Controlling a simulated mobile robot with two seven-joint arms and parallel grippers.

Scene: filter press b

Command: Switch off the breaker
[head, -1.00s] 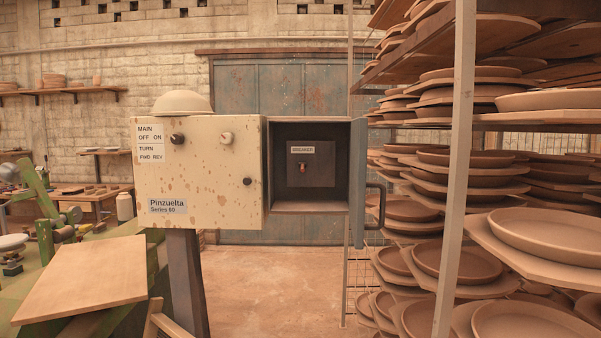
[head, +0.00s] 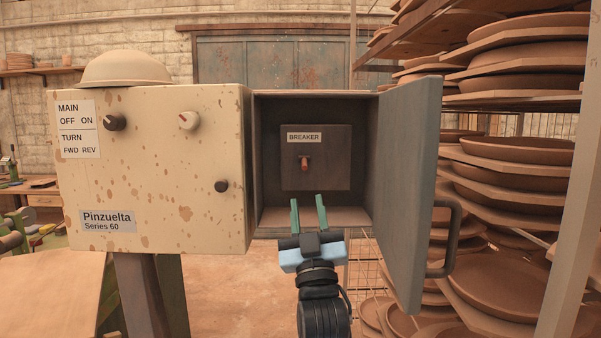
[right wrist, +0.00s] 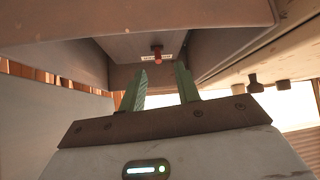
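The breaker switch (head: 305,162) is a small reddish lever on a dark panel (head: 330,172) labelled BREAKER. The recess door (head: 405,190) stands open to the right. My right gripper (head: 308,204) is in front of the recess, below the lever, with its two green fingers apart and nothing between them. In the right wrist view the lever (right wrist: 156,53) shows beyond the open fingers (right wrist: 160,80), apart from them. My left gripper is not in view.
The box front carries a dark knob (head: 115,122), a pale knob (head: 189,120) and a small dark knob (head: 222,186). The open door has a dark handle (head: 452,240). Racks of clay plates (head: 505,210) stand at the right.

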